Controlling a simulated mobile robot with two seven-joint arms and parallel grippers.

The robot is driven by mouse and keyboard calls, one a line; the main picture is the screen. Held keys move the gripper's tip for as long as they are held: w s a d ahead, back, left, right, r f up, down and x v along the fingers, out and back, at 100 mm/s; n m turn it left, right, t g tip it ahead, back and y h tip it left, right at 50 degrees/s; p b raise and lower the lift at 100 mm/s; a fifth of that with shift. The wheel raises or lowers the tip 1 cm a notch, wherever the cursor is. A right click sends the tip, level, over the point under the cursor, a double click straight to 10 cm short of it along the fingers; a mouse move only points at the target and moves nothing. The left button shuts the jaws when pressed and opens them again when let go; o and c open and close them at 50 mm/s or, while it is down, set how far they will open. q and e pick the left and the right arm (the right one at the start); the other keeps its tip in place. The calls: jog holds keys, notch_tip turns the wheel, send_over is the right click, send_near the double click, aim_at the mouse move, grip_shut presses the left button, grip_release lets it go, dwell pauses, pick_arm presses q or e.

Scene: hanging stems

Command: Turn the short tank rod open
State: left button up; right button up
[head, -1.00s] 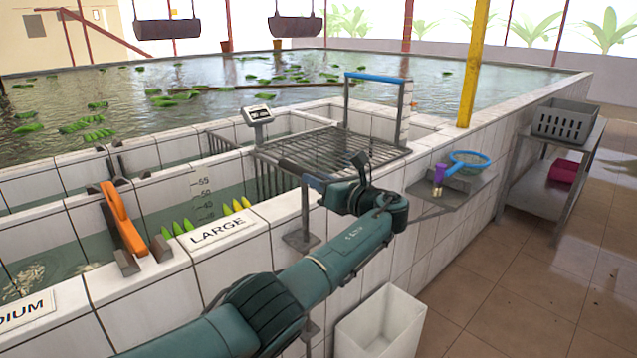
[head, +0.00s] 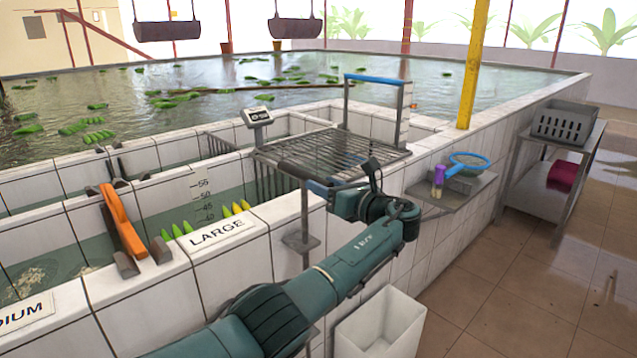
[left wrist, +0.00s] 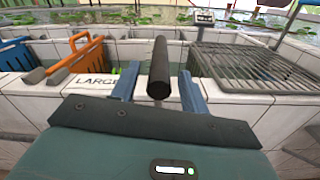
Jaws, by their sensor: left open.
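The short tank rod is a thin grey upright post (head: 305,215) at the tank's front wall, with a dark bar handle (head: 300,173) across its top. In the left wrist view the dark handle (left wrist: 159,70) points towards me, its near end between my two blue-grey fingers. My left gripper (head: 323,186) is at the handle's right end. In the left wrist view the left gripper (left wrist: 158,88) is open, with gaps on both sides of the handle. My right gripper is out of view.
A metal grate (head: 335,150) lies just behind the handle. An orange divider (head: 123,222) and a LARGE label (head: 217,232) are on the left. A white bin (head: 380,322) stands below my arm. A side shelf (head: 455,192) holds a blue-rimmed net (head: 470,160).

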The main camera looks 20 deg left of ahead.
pick_arm(q)
jog(key=v, duration=1)
jog(key=shift+d+b, duration=0.3)
jog(key=shift+s, duration=0.1)
